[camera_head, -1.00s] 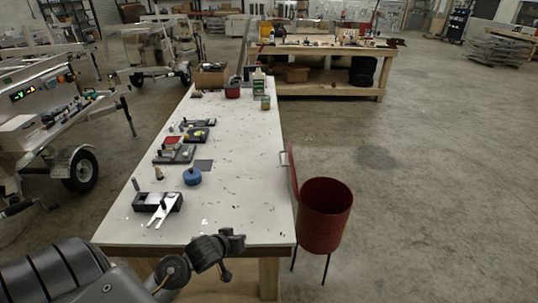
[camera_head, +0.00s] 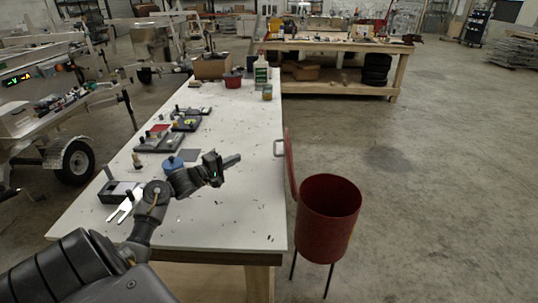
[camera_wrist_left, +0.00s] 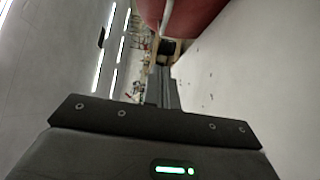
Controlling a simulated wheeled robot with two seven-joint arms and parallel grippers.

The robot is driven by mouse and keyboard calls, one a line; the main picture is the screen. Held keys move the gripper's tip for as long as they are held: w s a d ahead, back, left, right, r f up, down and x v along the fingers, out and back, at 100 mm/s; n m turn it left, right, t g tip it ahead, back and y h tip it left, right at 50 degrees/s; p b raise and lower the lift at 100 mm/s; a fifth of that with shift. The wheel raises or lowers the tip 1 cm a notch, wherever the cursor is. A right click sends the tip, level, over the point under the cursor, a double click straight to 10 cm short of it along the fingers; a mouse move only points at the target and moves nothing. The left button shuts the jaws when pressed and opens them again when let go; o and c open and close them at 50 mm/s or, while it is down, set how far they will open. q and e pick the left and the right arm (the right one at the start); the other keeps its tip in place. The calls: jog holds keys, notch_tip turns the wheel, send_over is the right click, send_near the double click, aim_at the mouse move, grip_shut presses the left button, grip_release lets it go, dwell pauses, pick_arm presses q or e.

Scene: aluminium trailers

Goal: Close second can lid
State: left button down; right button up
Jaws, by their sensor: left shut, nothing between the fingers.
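A red can (camera_head: 328,222) stands on thin legs just right of the white table. Its red lid (camera_head: 290,163) is open, standing nearly upright on the can's table side, edge-on to the head view. A pale handle (camera_head: 279,149) sticks out from the lid toward the table. In the left wrist view, a red surface with a pale bar, apparently the lid (camera_wrist_left: 200,12) and its handle (camera_wrist_left: 167,16), shows at the top. My left gripper (camera_head: 236,160) is shut and empty above the table, left of the lid and apart from it. My right gripper is out of view.
The white table (camera_head: 235,205) has tools and blocks on its left side, including a blue round object (camera_head: 173,163) partly behind my left arm. A bottle (camera_head: 261,72) and red container (camera_head: 233,80) stand at its far end. Floor right of the can is clear.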

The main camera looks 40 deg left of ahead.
pick_arm(q)
jog(key=w+d+p, duration=0.2)
jog(key=w+d, duration=0.2)
jog(key=w, duration=0.8)
jog(key=shift+d+f, duration=0.15)
jog(key=shift+d, duration=0.05)
